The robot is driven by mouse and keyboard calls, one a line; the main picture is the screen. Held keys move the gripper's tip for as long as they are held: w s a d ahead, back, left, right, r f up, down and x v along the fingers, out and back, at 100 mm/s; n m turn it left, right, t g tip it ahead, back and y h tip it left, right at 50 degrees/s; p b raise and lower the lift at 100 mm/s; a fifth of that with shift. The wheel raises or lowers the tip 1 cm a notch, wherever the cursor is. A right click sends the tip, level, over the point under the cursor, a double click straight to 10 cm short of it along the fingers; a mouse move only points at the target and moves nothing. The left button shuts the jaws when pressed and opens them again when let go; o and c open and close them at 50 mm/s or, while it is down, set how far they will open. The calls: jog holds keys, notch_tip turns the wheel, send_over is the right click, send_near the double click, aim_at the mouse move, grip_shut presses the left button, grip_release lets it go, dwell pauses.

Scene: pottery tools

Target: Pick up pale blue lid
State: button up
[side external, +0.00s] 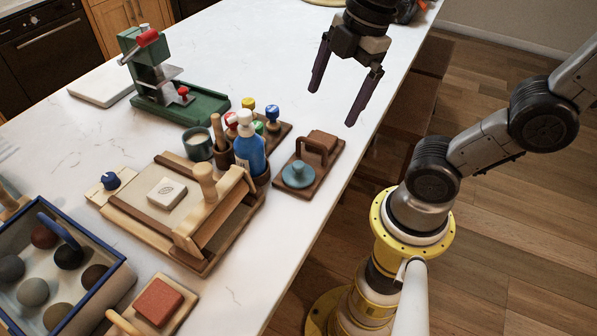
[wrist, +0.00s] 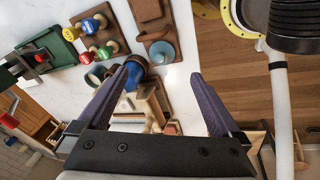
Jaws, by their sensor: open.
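The pale blue lid (side external: 298,176) is a round disc with a knob on top. It rests on a small brown wooden board (side external: 326,171) near the table's right edge. In the wrist view the lid (wrist: 161,52) shows just beyond the gap between my fingertips. My gripper (side external: 332,107) is open and empty, its two dark fingers spread apart. It hangs well above the table, up and to the right of the lid in the side view. It also shows in the wrist view (wrist: 161,72).
A blue bottle (side external: 249,147) and several colored-knob stamps stand to the left. A wooden press frame (side external: 188,223) and a green machine (side external: 165,85) are farther left. White tabletop beyond the board is clear.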

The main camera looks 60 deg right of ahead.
jog(key=w+a+f+n+g, duration=0.1)
jog(key=w+a+n+g, duration=0.15)
jog(key=w+n, duration=0.2)
send_over(299, 164)
jog(key=f, duration=0.9)
jog(key=shift+w+d, duration=0.25)
jog(key=shift+d, duration=0.15)
jog(key=shift+s+a+f, duration=0.1)
jog(key=shift+a+f, duration=0.1)
jog(key=shift+f, duration=1.15)
jog(key=shift+s+a+f, duration=0.1)
jog(key=shift+a+f, duration=0.1)
jog(key=shift+f, duration=1.1)
jog(key=c, duration=1.2)
